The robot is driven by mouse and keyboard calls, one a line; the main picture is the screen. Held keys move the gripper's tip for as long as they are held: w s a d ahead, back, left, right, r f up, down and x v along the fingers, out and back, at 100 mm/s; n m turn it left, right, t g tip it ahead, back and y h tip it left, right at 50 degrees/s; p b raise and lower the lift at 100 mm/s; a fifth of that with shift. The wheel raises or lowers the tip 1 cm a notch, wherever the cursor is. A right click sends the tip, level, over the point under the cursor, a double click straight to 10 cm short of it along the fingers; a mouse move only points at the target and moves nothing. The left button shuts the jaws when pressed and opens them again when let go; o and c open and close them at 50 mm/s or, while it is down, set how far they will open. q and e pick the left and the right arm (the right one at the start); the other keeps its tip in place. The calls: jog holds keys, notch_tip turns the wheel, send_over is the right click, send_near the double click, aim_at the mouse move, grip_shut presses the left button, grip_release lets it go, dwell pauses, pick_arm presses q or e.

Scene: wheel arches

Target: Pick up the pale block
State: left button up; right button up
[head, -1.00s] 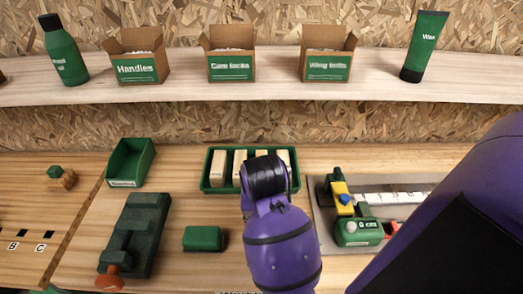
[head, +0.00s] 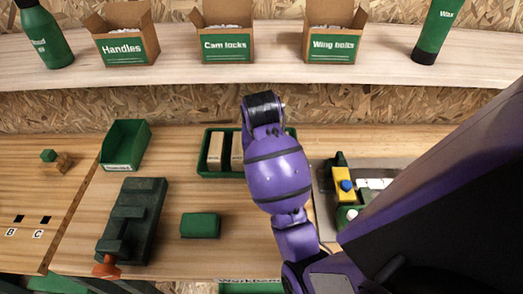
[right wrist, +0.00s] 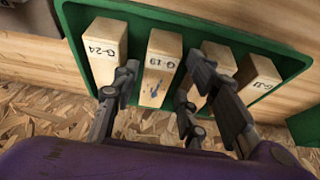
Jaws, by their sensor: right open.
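Several pale wooden blocks stand in a green tray (head: 203,170) on the bench. In the head view two of them show, a left block (head: 215,151) and one partly behind my arm (head: 237,151). In the right wrist view they carry marks: G-24 (right wrist: 102,50), G-19 (right wrist: 161,58), a partly covered block (right wrist: 218,62) and one at the right (right wrist: 260,75). My right gripper (right wrist: 163,72) is open, its fingers to either side of the G-19 block in the picture; contact cannot be told. In the head view its fingers are hidden. My left gripper is out of view.
A dark green vice-like fixture (head: 130,222) and a small green block (head: 200,225) lie in front of the tray. An empty green bin (head: 125,147) is to its left. A fixture with a yellow part (head: 342,184) is at the right. A shelf (head: 180,68) runs above.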

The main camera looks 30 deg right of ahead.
jog(key=shift+w+d+r, duration=0.1)
jog(key=shift+w+d, duration=0.15)
jog(key=shift+w, duration=0.15)
jog(key=shift+w+d+f, duration=0.4)
jog(key=shift+w+f, duration=0.15)
jog(key=shift+w, duration=0.05)
jog(key=shift+w+d+f, duration=0.35)
jog(key=shift+w+f, duration=0.15)
jog(key=shift+w, duration=0.1)
jog(key=shift+w+d+f, duration=0.1)
jog(key=shift+w+f, duration=0.1)
jog(key=shift+f, duration=0.2)
jog(key=c, duration=0.9)
